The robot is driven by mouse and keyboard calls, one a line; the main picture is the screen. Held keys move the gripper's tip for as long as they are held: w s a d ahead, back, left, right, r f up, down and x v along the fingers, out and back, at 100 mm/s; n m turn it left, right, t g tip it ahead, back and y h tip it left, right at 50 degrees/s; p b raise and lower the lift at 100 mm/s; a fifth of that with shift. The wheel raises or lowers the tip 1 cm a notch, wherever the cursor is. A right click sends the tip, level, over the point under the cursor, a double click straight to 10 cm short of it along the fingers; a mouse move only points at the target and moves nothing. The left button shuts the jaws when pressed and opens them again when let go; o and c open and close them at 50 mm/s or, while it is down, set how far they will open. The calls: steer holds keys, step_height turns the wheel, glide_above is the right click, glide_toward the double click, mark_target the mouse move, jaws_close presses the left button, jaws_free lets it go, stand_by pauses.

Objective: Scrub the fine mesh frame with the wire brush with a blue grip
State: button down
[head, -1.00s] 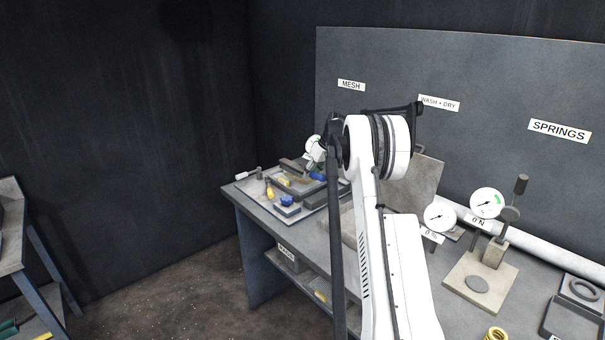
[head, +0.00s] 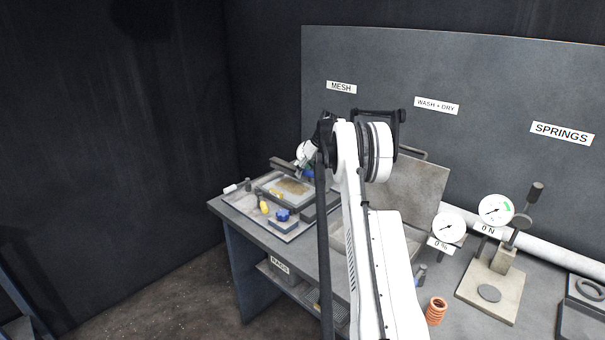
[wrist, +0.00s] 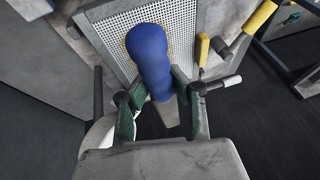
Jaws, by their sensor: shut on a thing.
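The fine mesh frame (head: 268,184) lies on the bench at the left, with a brownish patch on its mesh. In the wrist view the perforated mesh (wrist: 105,32) fills the top centre. My gripper (wrist: 158,88) is shut on the blue grip (wrist: 148,48) of the wire brush, which is held over the mesh. The bristles are hidden behind the grip, so I cannot tell whether they touch the mesh. In the head view my gripper (head: 304,168) is small and partly hidden by my arm, at the right side of the frame.
A blue knob (head: 283,214) and a yellow-handled tool (head: 264,207) lie in front of the frame. In the wrist view yellow handles (wrist: 260,17) stand right of the mesh. Dial gauges (head: 495,210) and an orange spring (head: 436,310) stand at the right.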

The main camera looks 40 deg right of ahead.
mark_target(299, 191)
steer(key=shift+f, duration=0.15)
steer(key=shift+f+b, duration=1.7)
steer(key=shift+f, duration=0.6)
steer(key=shift+f+b, duration=0.45)
steer(key=shift+f, duration=0.15)
steer(key=shift+s+d+f+b, duration=0.15)
steer(key=shift+s+b, duration=0.7)
steer(key=shift+s, duration=1.35)
steer(key=shift+s+d+b, duration=0.15)
steer(key=shift+s+b, duration=0.15)
steer(key=shift+s, duration=0.85)
steer(key=shift+s+d+b, duration=0.1)
steer(key=shift+s+b, duration=0.15)
steer(key=shift+s, duration=0.9)
steer(key=shift+s+b, duration=0.35)
steer(key=shift+s, duration=0.4)
steer(key=shift+w+a, duration=0.15)
steer(key=shift+w, duration=1.65)
steer(key=shift+w+a, duration=0.15)
steer(key=shift+w, duration=1.65)
steer(key=shift+w+a, duration=0.15)
steer(key=shift+w, duration=1.65)
